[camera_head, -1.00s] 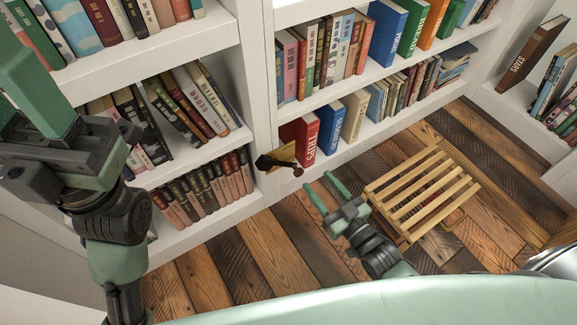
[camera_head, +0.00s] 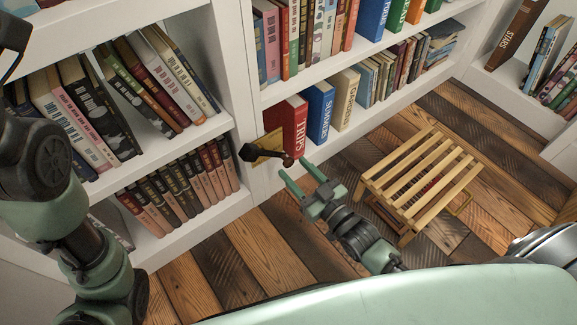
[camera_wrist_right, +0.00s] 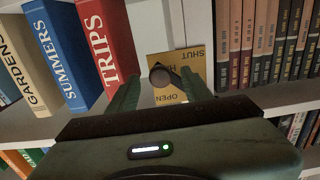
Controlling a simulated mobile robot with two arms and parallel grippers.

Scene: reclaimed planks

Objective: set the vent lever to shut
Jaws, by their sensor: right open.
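In the right wrist view the plate (camera_wrist_right: 168,97) reads SHUT at the top and OPEN at the bottom, upside down. The knob (camera_wrist_right: 160,75) partly covers the middle label, so the lever points about midway. My right gripper (camera_head: 294,167) is open, its fingertips close to the knob. In the wrist view the knob appears between the fingers; contact cannot be told. My left arm shows at the left edge, its fingers outside the picture.
A red TRIPS book (camera_head: 289,125) stands just right of the lever, beside a blue SUMMERS book (camera_head: 320,112). Shelves of books (camera_head: 183,185) lie to the left. A slatted wooden stool (camera_head: 420,182) stands on the plank floor right of my right gripper.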

